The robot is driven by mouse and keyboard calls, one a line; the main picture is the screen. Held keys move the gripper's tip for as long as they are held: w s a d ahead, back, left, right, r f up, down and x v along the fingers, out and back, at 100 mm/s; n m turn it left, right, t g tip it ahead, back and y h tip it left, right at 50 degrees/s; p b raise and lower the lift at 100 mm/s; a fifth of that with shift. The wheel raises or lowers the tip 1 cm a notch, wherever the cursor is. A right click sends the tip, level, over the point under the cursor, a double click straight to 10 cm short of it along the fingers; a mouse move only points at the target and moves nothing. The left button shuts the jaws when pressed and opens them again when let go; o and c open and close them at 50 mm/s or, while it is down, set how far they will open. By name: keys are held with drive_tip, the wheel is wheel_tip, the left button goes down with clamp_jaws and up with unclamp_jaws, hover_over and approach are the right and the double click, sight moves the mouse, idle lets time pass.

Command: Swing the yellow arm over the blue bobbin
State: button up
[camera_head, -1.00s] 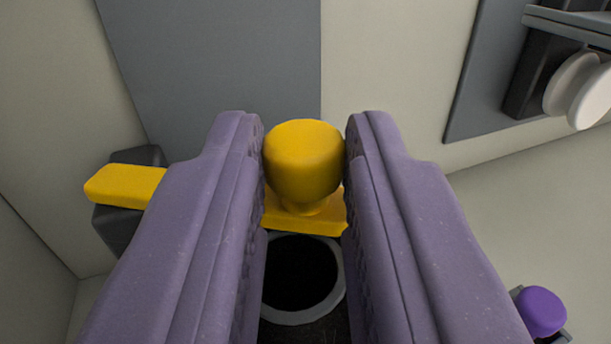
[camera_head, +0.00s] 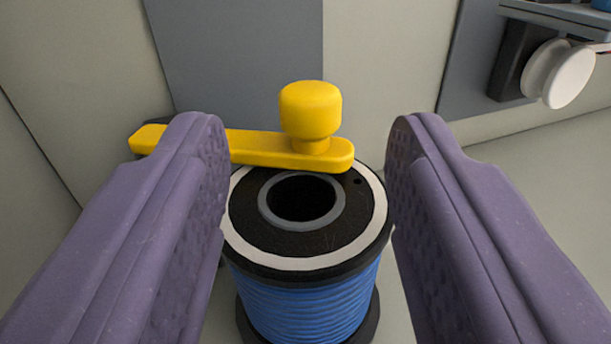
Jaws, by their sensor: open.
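The yellow arm (camera_head: 265,147) is a flat bar with a round yellow knob (camera_head: 311,108) standing on its right end. Its right end lies over the far edge of the top of the blue bobbin (camera_head: 305,300), and the bar runs off to the left behind my left finger. The bobbin stands upright, wound with blue cable, with a black and white top and a dark open hole (camera_head: 303,198) in the middle. My gripper (camera_head: 306,150) is open and empty, its two purple fingers wide apart on either side of the knob, touching neither side of it.
A white pulley wheel (camera_head: 560,72) on a dark bracket sticks out from a grey panel at the upper right. A pale wall with a grey panel (camera_head: 235,60) stands behind the bobbin. The floor at the right is clear.

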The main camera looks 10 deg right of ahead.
drive_tip(key=p+v, duration=0.1)
drive_tip(key=v, duration=0.3)
drive_tip(key=shift+s+a, duration=0.1)
drive_tip(key=shift+s, duration=0.2)
drive_tip(key=n+g+y, duration=0.6)
drive_tip(key=n+y, duration=0.4)
drive_tip(key=y, duration=0.1)
approach(322, 99)
drive_tip(key=b+x, duration=0.2)
drive_tip(key=x, duration=0.5)
drive_tip(key=shift+w+a+f, duration=0.1)
drive_tip(key=shift+w+f, duration=0.15)
drive_tip(key=shift+w+a+f, duration=0.1)
drive_tip(key=shift+w+a, duration=0.15)
drive_tip(key=shift+w, duration=0.25)
clamp_jaws()
